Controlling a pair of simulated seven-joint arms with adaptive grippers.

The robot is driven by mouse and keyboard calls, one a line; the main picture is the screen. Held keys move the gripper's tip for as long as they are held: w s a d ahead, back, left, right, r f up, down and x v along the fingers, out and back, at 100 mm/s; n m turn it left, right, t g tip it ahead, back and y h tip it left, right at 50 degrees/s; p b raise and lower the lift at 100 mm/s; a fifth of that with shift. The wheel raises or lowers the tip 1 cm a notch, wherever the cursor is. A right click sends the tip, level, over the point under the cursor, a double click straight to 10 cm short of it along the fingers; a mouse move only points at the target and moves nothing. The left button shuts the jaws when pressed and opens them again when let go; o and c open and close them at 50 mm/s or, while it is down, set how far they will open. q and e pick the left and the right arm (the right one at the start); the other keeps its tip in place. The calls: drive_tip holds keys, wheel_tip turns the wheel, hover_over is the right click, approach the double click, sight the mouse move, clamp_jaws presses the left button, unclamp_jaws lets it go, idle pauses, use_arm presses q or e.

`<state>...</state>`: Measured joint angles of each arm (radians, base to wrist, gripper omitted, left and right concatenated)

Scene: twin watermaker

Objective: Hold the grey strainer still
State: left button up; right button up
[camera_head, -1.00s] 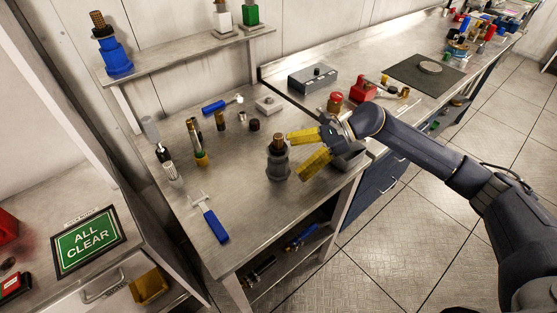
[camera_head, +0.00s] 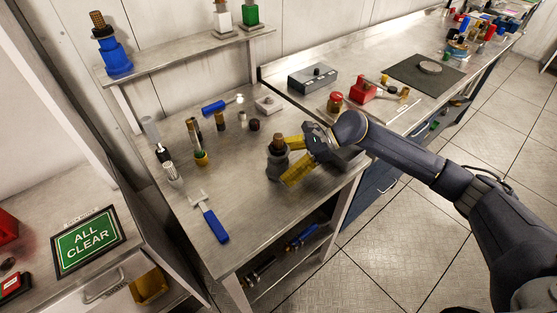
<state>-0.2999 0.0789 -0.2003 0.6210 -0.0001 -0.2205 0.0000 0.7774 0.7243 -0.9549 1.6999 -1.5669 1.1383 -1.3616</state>
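The grey strainer (camera_head: 276,163) stands upright on the metal bench, with a brown threaded top. My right gripper (camera_head: 289,161) comes from the right with yellow fingers spread apart. One finger is behind the strainer's upper right side and the other is in front of its lower right side. The strainer sits at the mouth between the fingertips. I cannot tell whether either finger touches it. My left gripper is not in view.
A blue-handled tool (camera_head: 212,221) lies at the bench's front left. Several small fittings stand behind and left of the strainer, including a dark cap (camera_head: 254,125). A grey box (camera_head: 313,77) and a red device (camera_head: 362,90) are farther back right.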

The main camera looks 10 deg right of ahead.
drive_tip(key=c, duration=2)
drive_tip(key=shift+o, duration=0.2)
drive_tip(key=o, duration=1.4)
drive_tip(key=c, duration=1.4)
